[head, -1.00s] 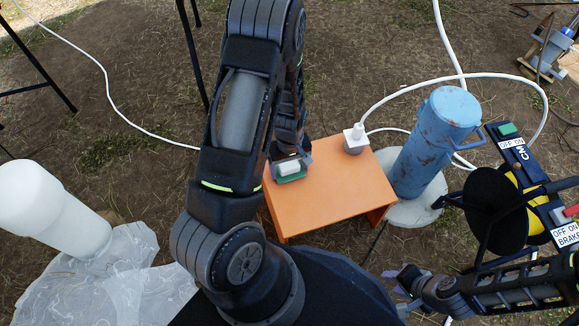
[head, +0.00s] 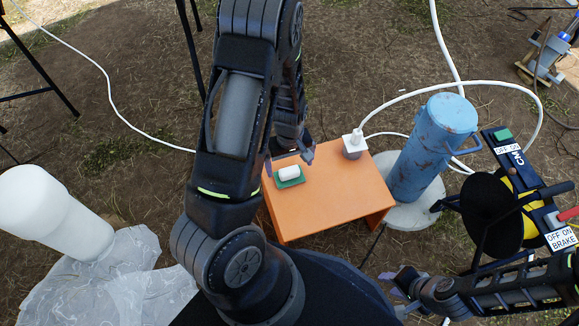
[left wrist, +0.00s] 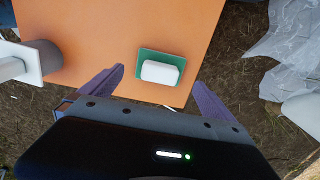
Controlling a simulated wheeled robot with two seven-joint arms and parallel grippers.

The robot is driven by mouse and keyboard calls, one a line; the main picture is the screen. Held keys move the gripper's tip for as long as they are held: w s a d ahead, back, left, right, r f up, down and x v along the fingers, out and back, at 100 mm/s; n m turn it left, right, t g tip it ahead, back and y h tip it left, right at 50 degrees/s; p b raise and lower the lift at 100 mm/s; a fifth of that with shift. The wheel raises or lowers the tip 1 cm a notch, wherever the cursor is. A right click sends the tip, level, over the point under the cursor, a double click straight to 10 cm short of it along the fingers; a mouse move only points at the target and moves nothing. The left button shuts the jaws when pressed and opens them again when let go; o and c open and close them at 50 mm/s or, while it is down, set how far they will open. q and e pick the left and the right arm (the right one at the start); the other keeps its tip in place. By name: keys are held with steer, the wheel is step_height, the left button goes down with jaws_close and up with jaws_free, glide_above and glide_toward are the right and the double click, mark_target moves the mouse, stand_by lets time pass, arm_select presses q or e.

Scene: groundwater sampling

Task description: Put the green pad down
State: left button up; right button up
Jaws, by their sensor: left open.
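The green pad (head: 290,181) lies flat on the orange table (head: 335,205) near its left edge, with a white block (head: 289,172) on top of it. In the left wrist view the green pad (left wrist: 146,57) and the white block (left wrist: 160,73) show between and beyond the fingertips. My left gripper (head: 290,160) is open and empty, its fingers apart on either side of the pad and not touching it. It also shows in the left wrist view (left wrist: 158,90). My right gripper (head: 404,288) is low at the right, beside the table, and its fingers are unclear.
A white plug on a grey base (head: 354,145) stands on the table's back right corner. A reel with switches (head: 505,205) is further right. A white cylinder (head: 50,210) stands at left.

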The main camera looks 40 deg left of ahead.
mark_target(291, 172)
arm_select(q)
step_height(291, 172, up, 7)
steer(key=p, duration=0.2)
stand_by(0.7)
steer(key=s+d+f+m, duration=0.2)
steer(key=d, duration=0.2)
steer(key=s+d+f+m+h, duration=0.1)
steer(key=s+d+f+m, duration=0.1)
steer(key=d, duration=0.3)
steer(key=s+d+f+m+h, duration=0.1)
steer(key=s+d+f, duration=0.1)
steer(key=d+f, duration=0.2)
steer(key=shift+d+f+m, duration=0.15)
steer(key=shift+d+m, duration=0.25)
steer(key=shift+d, duration=0.25)
steer(key=s+d+m+h, duration=0.2)
steer(key=s+d+m, duration=0.1)
steer(key=d, duration=0.8)
steer(key=shift+s+f+m+t, duration=0.3)
steer(key=shift+s+t, duration=0.1)
steer(key=shift+s, duration=0.5)
steer(key=shift+a, duration=0.1)
steer(key=shift+c, duration=0.3)
